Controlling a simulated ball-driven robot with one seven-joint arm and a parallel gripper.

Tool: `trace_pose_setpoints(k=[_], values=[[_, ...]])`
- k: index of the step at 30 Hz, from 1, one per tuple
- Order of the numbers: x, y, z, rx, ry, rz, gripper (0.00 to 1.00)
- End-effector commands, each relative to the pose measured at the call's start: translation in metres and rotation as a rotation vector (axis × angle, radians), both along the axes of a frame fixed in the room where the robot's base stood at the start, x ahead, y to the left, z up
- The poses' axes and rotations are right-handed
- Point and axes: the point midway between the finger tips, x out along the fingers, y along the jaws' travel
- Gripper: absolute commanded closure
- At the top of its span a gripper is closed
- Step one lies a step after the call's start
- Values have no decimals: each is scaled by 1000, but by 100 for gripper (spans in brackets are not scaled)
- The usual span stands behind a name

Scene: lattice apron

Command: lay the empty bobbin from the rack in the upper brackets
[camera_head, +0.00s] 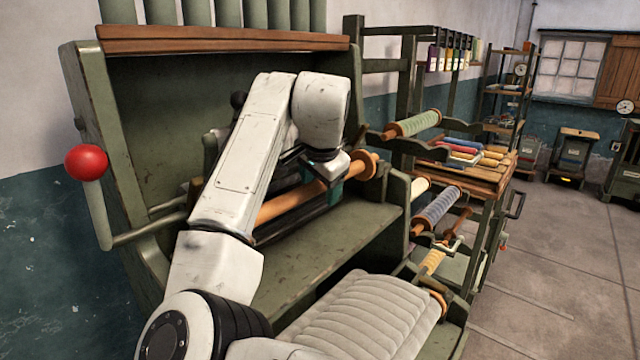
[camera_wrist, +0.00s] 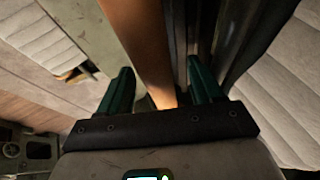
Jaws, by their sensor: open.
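A bare orange-brown wooden bobbin (camera_head: 290,203) lies lengthwise along the green machine in the head view, with a round flange at its right end. In the wrist view the bare shaft (camera_wrist: 145,45) runs between the two dark teal fingers. My gripper (camera_wrist: 161,92) is open around the shaft, and a gap shows on the left side. One finger of my gripper also shows in the head view (camera_head: 335,192), in front of the bobbin. My arm hides the bobbin's left part. I cannot tell whether brackets bear its ends.
A rack to the right holds a green-thread bobbin (camera_head: 412,124), a blue-grey one (camera_head: 440,206) and a yellow one (camera_head: 433,262). A red-knobbed lever (camera_head: 86,163) sticks out at left. A grey ribbed cushion (camera_head: 360,312) lies below. Open floor (camera_head: 560,260) lies at right.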

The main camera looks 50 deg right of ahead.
Motion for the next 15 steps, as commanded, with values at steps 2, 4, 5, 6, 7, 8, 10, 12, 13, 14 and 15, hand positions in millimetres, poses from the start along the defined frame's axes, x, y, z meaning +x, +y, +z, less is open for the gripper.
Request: trace_pose_setpoints(k=[2, 4, 5, 6, 7, 8, 10, 12, 13, 14, 15], values=[[0, 0, 0, 0, 0, 0, 34], [0, 0, -1, 1, 1, 0, 34], [0, 1, 0, 1, 1, 0, 34], [-1, 1, 2, 1, 1, 0, 34], [-2, 2, 4, 0, 0, 1, 34], [-3, 3, 6, 0, -1, 1, 34], [-6, 6, 14, 0, -1, 1, 34], [-11, 11, 25, -1, -2, 0, 34], [-13, 13, 30, 0, -3, 1, 34], [-15, 15, 35, -1, -3, 1, 34], [-18, 19, 42, 0, -3, 1, 34]])
